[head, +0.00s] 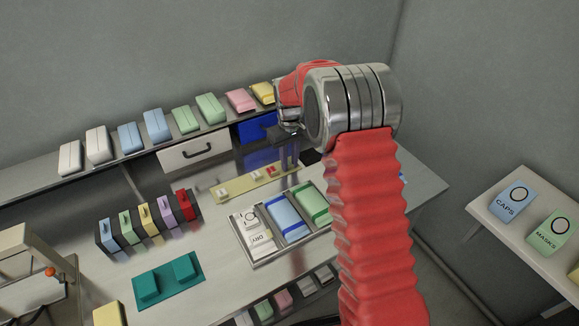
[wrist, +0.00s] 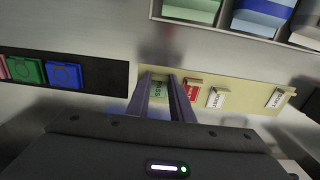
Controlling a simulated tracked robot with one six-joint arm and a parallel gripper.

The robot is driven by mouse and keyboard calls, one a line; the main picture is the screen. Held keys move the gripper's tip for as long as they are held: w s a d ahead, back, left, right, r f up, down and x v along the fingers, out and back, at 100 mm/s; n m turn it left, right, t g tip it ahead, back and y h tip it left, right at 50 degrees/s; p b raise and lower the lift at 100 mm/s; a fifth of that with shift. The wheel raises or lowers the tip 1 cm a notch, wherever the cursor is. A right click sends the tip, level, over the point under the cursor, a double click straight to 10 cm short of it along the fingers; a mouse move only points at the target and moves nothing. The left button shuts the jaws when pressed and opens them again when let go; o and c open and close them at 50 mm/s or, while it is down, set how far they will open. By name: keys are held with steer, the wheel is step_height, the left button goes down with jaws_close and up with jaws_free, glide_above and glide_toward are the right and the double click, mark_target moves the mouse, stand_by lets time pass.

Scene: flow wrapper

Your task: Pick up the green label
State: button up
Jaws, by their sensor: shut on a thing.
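The green label (wrist: 159,85), marked PASS, is at the left end of a pale yellow strip (wrist: 243,97) in the wrist view. My gripper (wrist: 163,100) has a finger on each side of it and is shut on it. The label appears at or just above the strip; I cannot tell whether it is lifted. In the head view my gripper (head: 290,155) points down at the right end of the strip (head: 236,186), and the green label is hidden there.
A red label (wrist: 193,90) lies close right of my fingers, with white labels (wrist: 216,97) beyond. A black strip with blue (wrist: 63,75) and green squares is left. A tray (head: 259,262) with packs stands in front; a blue drawer (head: 257,127) is behind.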

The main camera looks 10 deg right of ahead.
jaws_close()
stand_by(0.3)
step_height(320, 180, up, 10)
stand_by(0.6)
stand_by(0.4)
step_height(320, 180, up, 12)
steer(key=m, duration=0.7)
glide_above(290, 165)
steer(key=s, duration=0.2)
steer(key=shift+w+d, duration=0.15)
